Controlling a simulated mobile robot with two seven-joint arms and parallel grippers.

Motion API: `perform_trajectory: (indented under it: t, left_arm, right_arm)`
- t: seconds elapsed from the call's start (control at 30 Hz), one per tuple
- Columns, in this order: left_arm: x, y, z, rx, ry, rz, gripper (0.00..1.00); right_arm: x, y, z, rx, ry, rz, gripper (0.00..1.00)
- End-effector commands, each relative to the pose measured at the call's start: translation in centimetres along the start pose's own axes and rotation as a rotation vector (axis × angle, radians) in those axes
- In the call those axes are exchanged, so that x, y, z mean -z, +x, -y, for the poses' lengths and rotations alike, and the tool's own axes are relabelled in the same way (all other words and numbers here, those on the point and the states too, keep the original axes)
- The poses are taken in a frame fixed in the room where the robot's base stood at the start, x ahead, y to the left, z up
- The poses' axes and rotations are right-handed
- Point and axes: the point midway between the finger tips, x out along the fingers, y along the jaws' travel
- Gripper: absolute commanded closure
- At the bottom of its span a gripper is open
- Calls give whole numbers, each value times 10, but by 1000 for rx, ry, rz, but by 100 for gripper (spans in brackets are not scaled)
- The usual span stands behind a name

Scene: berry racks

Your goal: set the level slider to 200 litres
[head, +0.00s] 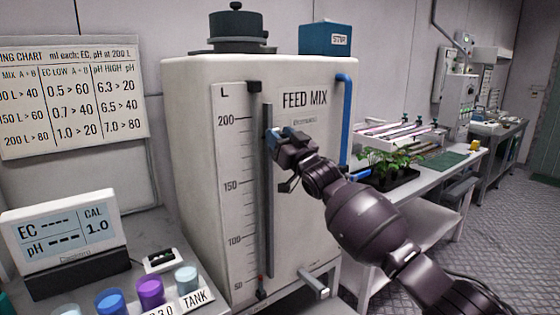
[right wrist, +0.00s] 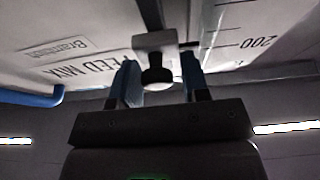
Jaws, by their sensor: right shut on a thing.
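The FEED MIX tank (head: 218,180) is a white box with a vertical litre scale marked 50 to 200. A grey slider rail (head: 268,220) runs beside the scale. My right gripper (head: 277,133) is at the upper part of the rail, its blue fingers shut on the slider's dark knob (right wrist: 156,72). In the right wrist view the light slider block (right wrist: 153,42) shows with a small dark pointer towards the scale. It sits close to the 200 mark (right wrist: 258,42); the head view puts the gripper slightly below 200. The exact reading is unclear. My left gripper is out of view.
A blue pipe (head: 345,110) runs down the tank's right side. An EC/pH meter (head: 65,235) and coloured cups (head: 150,290) stand at lower left. A dosing chart (head: 75,97) hangs behind. A bench with plants (head: 390,165) stands to the right.

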Motion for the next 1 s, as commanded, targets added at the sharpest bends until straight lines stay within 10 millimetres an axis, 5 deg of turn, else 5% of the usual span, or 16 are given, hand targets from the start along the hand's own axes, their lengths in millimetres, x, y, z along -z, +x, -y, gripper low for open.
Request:
perform_trajectory:
  t: [0.03, 0.23, 0.8, 0.83, 1.0]
  left_arm:
    - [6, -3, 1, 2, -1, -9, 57]
    - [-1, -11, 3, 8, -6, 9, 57]
    - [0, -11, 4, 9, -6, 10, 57]
    - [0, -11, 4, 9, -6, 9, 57]
    - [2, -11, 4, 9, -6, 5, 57]
  right_arm:
    - [18, 5, -3, -5, -9, -2, 100]
    - [41, 16, -4, -6, -6, 2, 100]
    - [53, 21, -5, -7, -4, 0, 100]
    - [54, 21, -5, -7, -5, -1, 55]
    - [53, 21, -4, -4, -4, -1, 46]
